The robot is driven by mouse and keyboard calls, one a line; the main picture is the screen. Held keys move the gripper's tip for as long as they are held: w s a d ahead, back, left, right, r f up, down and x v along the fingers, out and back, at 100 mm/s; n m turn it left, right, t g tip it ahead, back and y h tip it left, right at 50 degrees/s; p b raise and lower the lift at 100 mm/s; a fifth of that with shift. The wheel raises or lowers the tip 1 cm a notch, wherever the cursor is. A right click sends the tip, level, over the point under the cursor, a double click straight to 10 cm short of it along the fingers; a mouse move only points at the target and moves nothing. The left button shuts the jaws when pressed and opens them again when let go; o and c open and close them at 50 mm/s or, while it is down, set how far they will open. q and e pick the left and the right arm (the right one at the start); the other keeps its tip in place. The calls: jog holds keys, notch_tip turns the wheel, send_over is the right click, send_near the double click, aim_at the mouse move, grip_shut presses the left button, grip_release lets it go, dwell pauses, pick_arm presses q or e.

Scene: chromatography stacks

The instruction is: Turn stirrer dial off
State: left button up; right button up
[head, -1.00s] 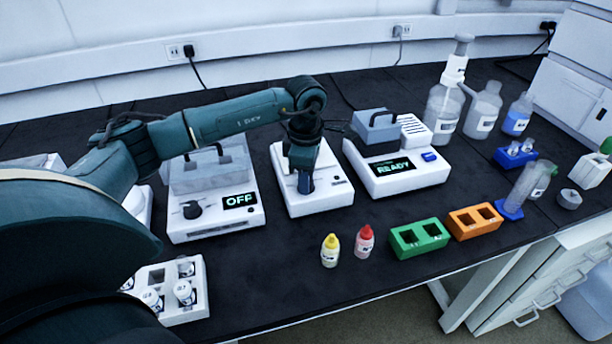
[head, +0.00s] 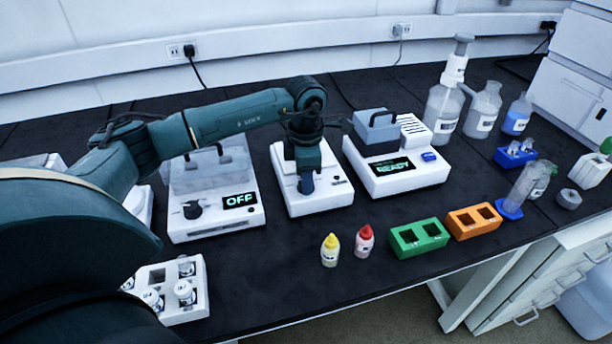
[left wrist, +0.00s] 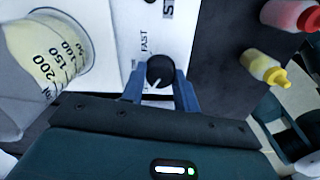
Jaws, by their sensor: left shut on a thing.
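The white stirrer (head: 335,197) stands in the middle of the bench, partly hidden by my arm. Its round black dial (left wrist: 160,70) shows in the left wrist view, with a white pointer line angled to the lower left and the word FAST printed beside it. My left gripper (head: 306,188) reaches straight down over the stirrer's front. In the left wrist view its blue fingers (left wrist: 160,90) are shut on the dial, one on each side. A beaker of pale yellow liquid (left wrist: 45,50) stands beside the dial. My right gripper is out of view.
A device reading OFF (head: 215,222) stands left of the stirrer, and one reading READY (head: 420,180) stands right. Yellow-capped (head: 330,252) and red-capped (head: 364,243) bottles stand in front. Green (head: 418,240) and orange (head: 473,222) racks lie further right.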

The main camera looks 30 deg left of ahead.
pick_arm(q)
jog(key=o, duration=1)
jog(key=shift+c, duration=0.2)
notch_tip(320, 180, up, 13)
jog(key=shift+r, duration=0.15)
